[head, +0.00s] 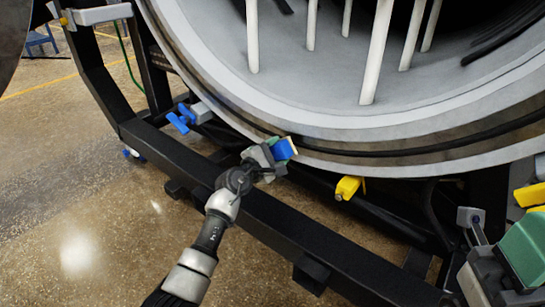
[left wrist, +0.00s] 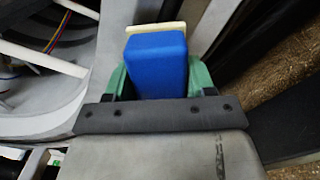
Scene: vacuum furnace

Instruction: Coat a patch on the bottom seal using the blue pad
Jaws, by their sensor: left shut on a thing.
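The blue pad (head: 283,149) has a cream-coloured face and is held in my left gripper (head: 273,151), whose green fingers are shut on it. In the left wrist view the blue pad (left wrist: 157,65) sits between the green fingers, its cream edge at the far end. The bottom seal (head: 400,153) is a dark band along the lower rim of the round furnace opening. The pad is at the lower left of this rim, close to the seal; I cannot tell whether it touches. My right gripper (head: 522,248) is partly in view at the lower right edge, its fingertips unclear.
A black frame beam (head: 270,222) runs below the furnace rim. A yellow clamp (head: 347,187) and a blue-handled clamp (head: 181,118) stand near the rim. White rods (head: 377,50) stand inside the chamber. The floor (head: 75,215) at the lower left is clear.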

